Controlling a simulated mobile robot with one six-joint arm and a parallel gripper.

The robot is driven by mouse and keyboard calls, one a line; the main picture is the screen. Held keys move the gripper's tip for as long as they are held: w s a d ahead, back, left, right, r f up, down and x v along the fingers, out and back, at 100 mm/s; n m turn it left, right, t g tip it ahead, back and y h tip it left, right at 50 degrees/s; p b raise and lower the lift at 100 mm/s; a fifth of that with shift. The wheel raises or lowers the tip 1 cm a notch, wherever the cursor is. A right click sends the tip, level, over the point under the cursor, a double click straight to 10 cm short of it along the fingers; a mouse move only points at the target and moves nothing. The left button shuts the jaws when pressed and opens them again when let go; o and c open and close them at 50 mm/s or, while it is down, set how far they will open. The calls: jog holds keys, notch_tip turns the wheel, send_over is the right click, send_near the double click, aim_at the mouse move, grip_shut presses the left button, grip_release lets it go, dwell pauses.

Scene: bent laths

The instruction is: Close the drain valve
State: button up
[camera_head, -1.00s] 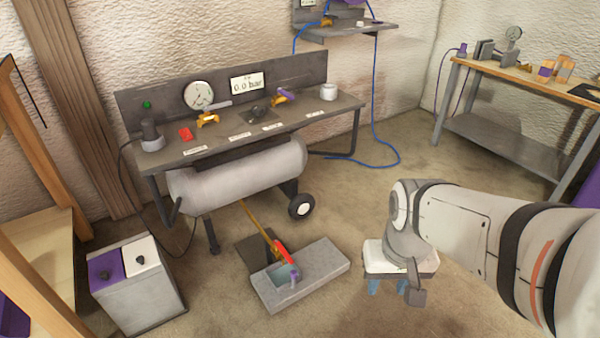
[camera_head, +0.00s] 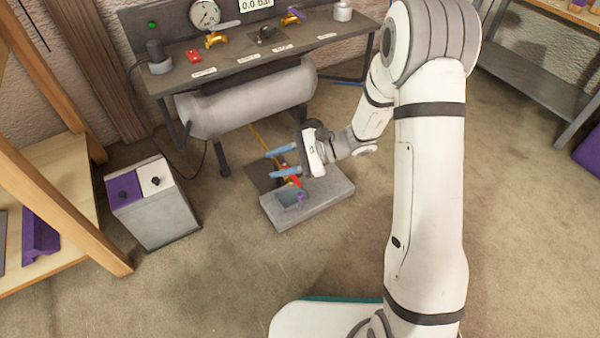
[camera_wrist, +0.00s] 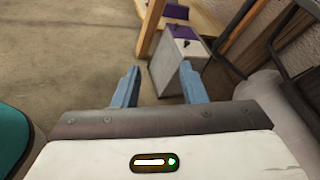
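The drain valve's red lever (camera_head: 295,182) sits low at the end of a brass pipe (camera_head: 257,135) that runs down from under the grey tank (camera_head: 255,97). My fingers partly hide the lever, so its exact angle is unclear. My gripper (camera_head: 268,164) is open, its two blue fingers pointing left, over or in front of the valve in the head view. In the wrist view my gripper (camera_wrist: 157,75) is also open, with nothing between the fingers. The valve does not show there. I cannot tell whether a finger touches the lever.
A grey block with a basin (camera_head: 325,196) lies on the floor below the valve; a small purple part (camera_head: 301,198) is at the basin. A grey cabinet (camera_head: 155,215) stands to the left. The bench (camera_head: 265,45) with gauge and brass valves is above the tank. The foreground floor is partly clear.

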jog(key=w+a+f+m+t+y, duration=0.2)
jog(key=w+f+m+t, duration=0.15)
jog(key=w+f, duration=0.2)
jog(key=m+t+h+p, duration=0.2)
jog(key=m+t+h, duration=0.4)
jog(key=m+t, duration=0.8)
send_near(296, 180)
jog(key=x, duration=0.4)
jog(key=shift+m, duration=0.25)
jog(key=b+x, duration=0.2)
jog(key=x, duration=0.4)
jog(key=shift+d+f+b, duration=0.1)
jog(key=shift+f+b, duration=0.1)
jog(key=shift+b, duration=0.15)
jog(key=shift+w+a+r, duration=0.1)
jog(key=shift+w+a, duration=0.25)
jog(key=shift+w, duration=0.2)
